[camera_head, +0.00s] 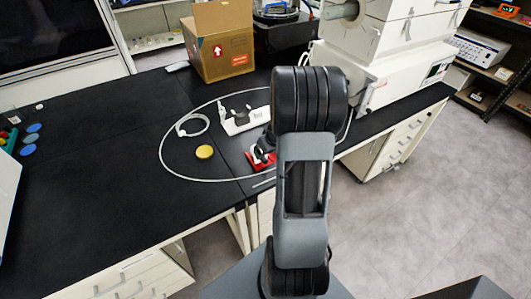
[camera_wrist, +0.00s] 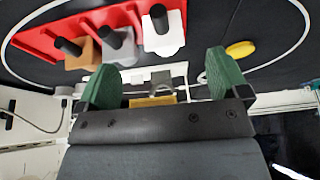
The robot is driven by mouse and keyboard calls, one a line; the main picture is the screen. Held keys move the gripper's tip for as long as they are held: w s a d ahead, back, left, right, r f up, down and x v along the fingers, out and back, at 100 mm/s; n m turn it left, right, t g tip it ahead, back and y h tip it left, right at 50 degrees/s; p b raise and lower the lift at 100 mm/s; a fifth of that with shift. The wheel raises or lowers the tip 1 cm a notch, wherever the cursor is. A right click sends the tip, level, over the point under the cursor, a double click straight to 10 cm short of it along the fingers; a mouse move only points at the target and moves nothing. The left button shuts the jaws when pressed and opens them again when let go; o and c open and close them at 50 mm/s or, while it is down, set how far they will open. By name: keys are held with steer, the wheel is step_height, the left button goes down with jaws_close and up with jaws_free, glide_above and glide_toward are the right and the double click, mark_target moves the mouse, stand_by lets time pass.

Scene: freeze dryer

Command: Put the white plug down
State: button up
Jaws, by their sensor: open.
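The white plug (camera_wrist: 165,42), with a black stem, is at the edge of the red holder (camera_wrist: 35,45) in the wrist view, beside a grey plug (camera_wrist: 118,46) and a brown plug (camera_wrist: 82,54). It stands apart from my fingers. My gripper (camera_wrist: 163,80), with green fingertips, is open, and no plug is between its fingers. In the head view the red holder (camera_head: 263,160) is on the black bench, partly hidden by my arm. My gripper cannot be made out clearly there.
A cardboard box (camera_head: 222,45) stands behind. A large white machine (camera_head: 385,75) is at the right. The bench's left part is mostly clear.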

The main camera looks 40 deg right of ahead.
steer(key=a+r, duration=0.7)
steer(key=s+a+r, duration=0.5)
steer(key=s+a, duration=0.1)
steer(key=a, duration=0.2)
steer(key=s+a+r+n, duration=0.1)
steer(key=s+a+r, duration=0.4)
steer(key=s+a, duration=0.1)
steer(key=shift+a+r+y, duration=0.25)
steer(key=shift+a+y, duration=0.05)
steer(key=shift+a, duration=0.55)
